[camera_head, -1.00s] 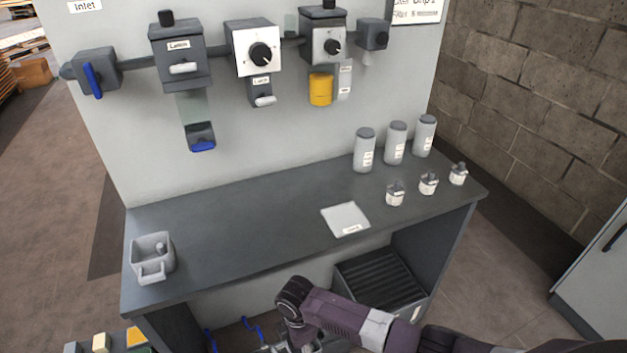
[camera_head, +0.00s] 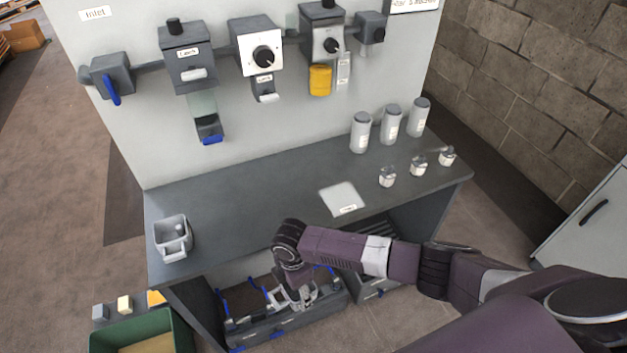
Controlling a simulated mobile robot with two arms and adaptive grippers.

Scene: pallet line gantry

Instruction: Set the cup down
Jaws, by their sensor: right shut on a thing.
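My right gripper (camera_head: 303,294) comes in from the right and points down in front of the bench, over an open grey drawer or tray (camera_head: 270,334) with blue handles. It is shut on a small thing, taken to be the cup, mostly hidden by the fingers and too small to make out. I cannot tell if that thing touches the tray. My left gripper is not in view.
The dark bench (camera_head: 235,213) bears a grey handled container (camera_head: 173,240), a white labelled sheet (camera_head: 343,198), grey canisters (camera_head: 391,126) and small jars (camera_head: 418,167). A green bin (camera_head: 180,325) stands lower left. The bench's middle is clear.

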